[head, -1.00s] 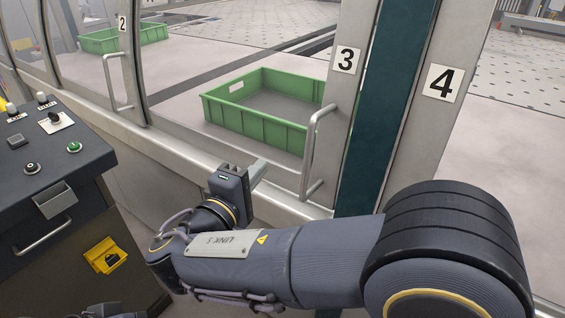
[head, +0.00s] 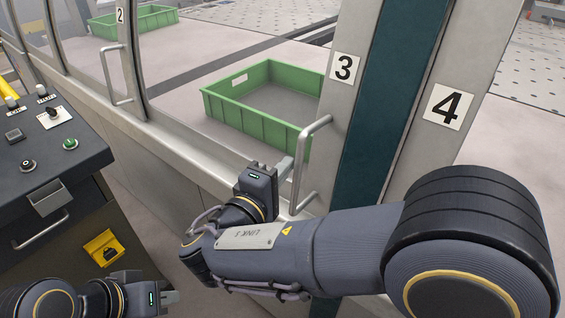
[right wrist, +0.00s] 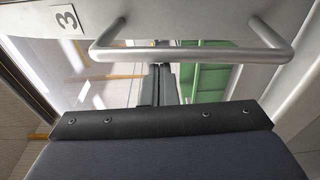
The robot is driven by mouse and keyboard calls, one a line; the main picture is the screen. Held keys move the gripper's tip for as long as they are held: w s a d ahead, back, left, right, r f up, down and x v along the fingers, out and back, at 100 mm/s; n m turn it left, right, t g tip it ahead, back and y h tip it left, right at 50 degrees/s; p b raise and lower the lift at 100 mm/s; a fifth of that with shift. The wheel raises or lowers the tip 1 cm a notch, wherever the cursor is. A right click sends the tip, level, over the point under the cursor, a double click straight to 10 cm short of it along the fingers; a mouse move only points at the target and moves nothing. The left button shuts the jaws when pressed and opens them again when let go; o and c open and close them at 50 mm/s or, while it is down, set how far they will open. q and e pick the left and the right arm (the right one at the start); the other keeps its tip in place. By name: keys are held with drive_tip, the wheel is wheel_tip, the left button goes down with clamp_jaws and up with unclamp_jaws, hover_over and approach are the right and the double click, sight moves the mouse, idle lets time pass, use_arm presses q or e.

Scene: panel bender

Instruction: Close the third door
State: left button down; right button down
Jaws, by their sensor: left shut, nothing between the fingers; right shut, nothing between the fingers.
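The third door carries a "3" label (head: 344,68) on its metal frame. Its silver bar handle (head: 299,172) stands upright just left of that frame, and it also crosses the right wrist view (right wrist: 190,54). My right gripper (head: 285,167) is shut and empty, close to the handle's left side. In the right wrist view its fingers (right wrist: 158,84) point past the bar; I cannot tell whether they touch it. My left gripper (head: 172,298) is shut and empty at the bottom left, low and away from the doors.
A dark teal strip (head: 378,110) stands between the third door's frame and the frame labelled "4" (head: 446,105). A green crate (head: 250,122) is behind the third door. Door 2's handle (head: 117,75) is further left. A control console (head: 45,165) stands at the left.

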sight(297, 177)
idle(0.3)
drive_tip(key=s+d+b, duration=0.1)
drive_tip(key=d+b, duration=0.1)
drive_tip(key=shift+s+d+f, duration=0.1)
drive_tip(key=shift+s+d, duration=0.2)
drive_tip(key=shift+s, duration=0.1)
